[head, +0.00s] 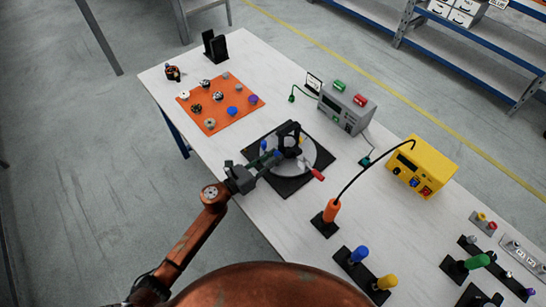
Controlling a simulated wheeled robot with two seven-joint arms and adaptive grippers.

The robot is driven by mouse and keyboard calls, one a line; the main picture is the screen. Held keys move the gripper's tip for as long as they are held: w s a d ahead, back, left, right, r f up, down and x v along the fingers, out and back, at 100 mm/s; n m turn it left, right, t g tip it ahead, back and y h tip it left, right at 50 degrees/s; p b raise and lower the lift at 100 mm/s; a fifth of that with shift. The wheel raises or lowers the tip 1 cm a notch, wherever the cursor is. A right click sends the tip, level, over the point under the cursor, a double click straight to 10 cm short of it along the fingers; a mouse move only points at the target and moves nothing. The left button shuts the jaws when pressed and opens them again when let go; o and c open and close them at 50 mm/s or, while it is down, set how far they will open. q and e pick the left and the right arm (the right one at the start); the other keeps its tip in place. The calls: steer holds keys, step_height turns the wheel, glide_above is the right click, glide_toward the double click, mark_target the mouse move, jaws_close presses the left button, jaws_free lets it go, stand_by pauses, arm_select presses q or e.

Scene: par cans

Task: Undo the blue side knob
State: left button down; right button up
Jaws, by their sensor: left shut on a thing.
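A small black fixture (288,135), with its fine details too small to tell, stands on a round grey plate (308,150) over a square black base (291,187). Small blue parts show at its left side, and the blue side knob (277,153) is among them. My left gripper (268,158) reaches in from the lower left and is shut at this blue knob. Its fingers partly hide the knob and the plate's left edge. A red-ended handle (317,174) sticks out at the plate's lower right. My right gripper is out of view.
An orange mat (217,119) with several small knobs and parts lies to the left. A grey instrument (345,108) stands behind on the right, with a yellow box (421,165) farther right. An orange-handled tool (330,211) stands nearer me. The white table (200,150) is bare between them.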

arm_select(q)
steer(key=shift+n, duration=0.8)
steer(key=c, duration=1.7)
jaws_free()
steer(key=shift+o, duration=0.2)
steer(key=v, duration=1.2)
